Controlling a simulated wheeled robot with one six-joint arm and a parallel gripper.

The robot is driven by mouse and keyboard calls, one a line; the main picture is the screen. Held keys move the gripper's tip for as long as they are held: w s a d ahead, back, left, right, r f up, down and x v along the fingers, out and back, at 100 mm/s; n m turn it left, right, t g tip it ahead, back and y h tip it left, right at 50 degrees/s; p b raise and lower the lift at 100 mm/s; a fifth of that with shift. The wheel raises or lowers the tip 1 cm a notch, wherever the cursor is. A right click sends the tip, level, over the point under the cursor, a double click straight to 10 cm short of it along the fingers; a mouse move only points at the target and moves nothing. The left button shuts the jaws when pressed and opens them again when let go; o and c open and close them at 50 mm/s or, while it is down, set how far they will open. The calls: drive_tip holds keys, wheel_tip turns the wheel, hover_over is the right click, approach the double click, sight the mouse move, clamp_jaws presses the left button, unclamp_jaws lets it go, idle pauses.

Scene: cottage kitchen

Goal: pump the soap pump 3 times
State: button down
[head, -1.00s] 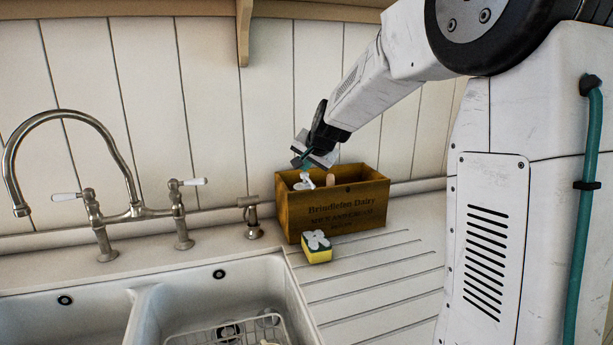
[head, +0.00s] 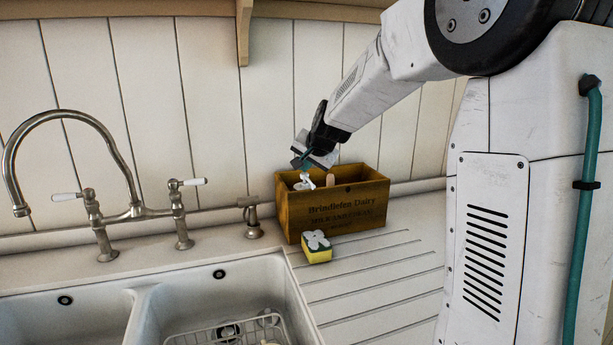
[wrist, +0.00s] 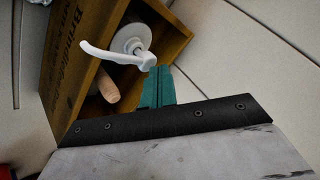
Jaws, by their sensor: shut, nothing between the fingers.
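The white soap pump (head: 306,180) stands inside a wooden crate on the counter, its lower part hidden by the crate's wall. In the wrist view its round white collar and long curved spout (wrist: 112,55) show clearly. My gripper (head: 303,163) is above the crate and just over the pump head. In the wrist view its teal fingers (wrist: 157,72) are shut together, empty, with their tips close beside the pump head. I cannot tell whether they touch it.
The wooden crate (head: 342,214) also holds a wooden-handled item (head: 330,179). A bridge tap (head: 135,210) and white double sink (head: 105,312) are to the left. The panelled wall is close behind.

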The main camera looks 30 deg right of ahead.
sight(306, 175)
drive_tip(key=shift+f, duration=0.45)
drive_tip(key=shift+r, duration=3.5)
